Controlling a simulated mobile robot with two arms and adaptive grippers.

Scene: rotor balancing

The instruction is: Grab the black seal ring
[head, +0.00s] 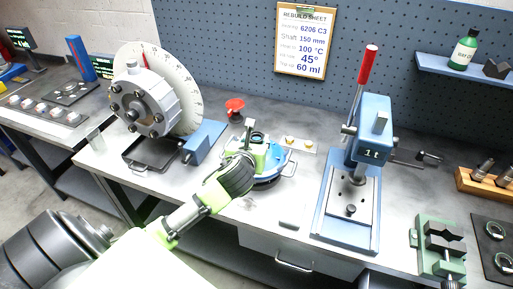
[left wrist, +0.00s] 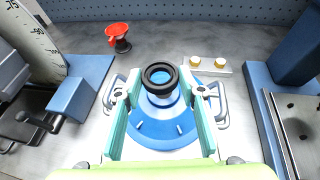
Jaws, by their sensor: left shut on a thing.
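The black seal ring (left wrist: 160,72) is between the fingertips of my left gripper (left wrist: 159,90) in the left wrist view. The gripper is shut on it, one pale green finger on each side. The ring's hole faces up and shows blue through it. Behind and below it is a round blue dish (left wrist: 158,135) with metal handles at its sides; I cannot tell whether the ring is clear of it. In the head view my left gripper (head: 262,156) is over the blue dish (head: 271,180), and the ring shows small at the fingertips. My right gripper is not in view.
A red funnel (left wrist: 117,36) stands behind left of the dish, and a small plate with two yellowish knobs (left wrist: 207,64) behind right. A blue press (head: 369,150) stands to the right, a large dial machine (head: 150,100) to the left. A green vise (head: 440,245) is at the far right.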

